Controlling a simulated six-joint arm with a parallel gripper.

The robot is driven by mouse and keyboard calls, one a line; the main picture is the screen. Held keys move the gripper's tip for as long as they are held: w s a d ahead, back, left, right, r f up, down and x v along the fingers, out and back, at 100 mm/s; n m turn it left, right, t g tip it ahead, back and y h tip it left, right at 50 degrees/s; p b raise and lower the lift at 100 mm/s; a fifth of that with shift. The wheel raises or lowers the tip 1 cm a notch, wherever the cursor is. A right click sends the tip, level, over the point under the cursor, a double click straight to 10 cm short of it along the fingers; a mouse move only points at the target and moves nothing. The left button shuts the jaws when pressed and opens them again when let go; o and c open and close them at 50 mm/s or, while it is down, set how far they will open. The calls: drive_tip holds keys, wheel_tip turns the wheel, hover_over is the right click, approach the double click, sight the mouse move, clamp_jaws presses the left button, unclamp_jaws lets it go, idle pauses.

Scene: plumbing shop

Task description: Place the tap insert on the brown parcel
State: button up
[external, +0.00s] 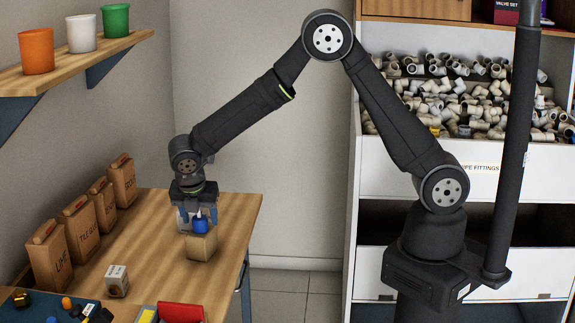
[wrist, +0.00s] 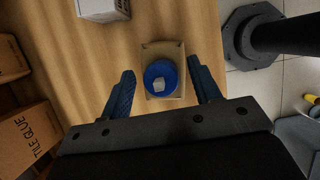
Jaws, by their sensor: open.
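The tap insert, a round blue piece with a pale grey block at its centre (wrist: 161,74), shows in the wrist view over the small brown parcel (wrist: 162,48). In the external view the blue piece (external: 200,226) appears to rest upright on top of the parcel (external: 201,248), near the right edge of the bench. My gripper (external: 196,215) is directly above the parcel, pointing down. In the wrist view its two blue fingers (wrist: 160,67) stand apart on either side of the insert, with a gap on both sides. The insert's underside is hidden.
Several brown paper bags (external: 77,228) line the wall on the left. A small white-and-grey box (external: 117,281) stands on the bench (external: 150,240). A red item (external: 180,312) and a dark blue mat (external: 35,308) with small parts lie at the front. Bench around the parcel is clear.

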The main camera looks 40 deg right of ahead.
drive_tip(key=v, duration=1.2)
drive_tip(key=x, duration=1.2)
drive_tip(key=shift+f, duration=0.3)
wheel_tip(320, 180, up, 3)
drive_tip(key=shift+r, duration=0.8)
drive_tip(key=shift+f, duration=0.1)
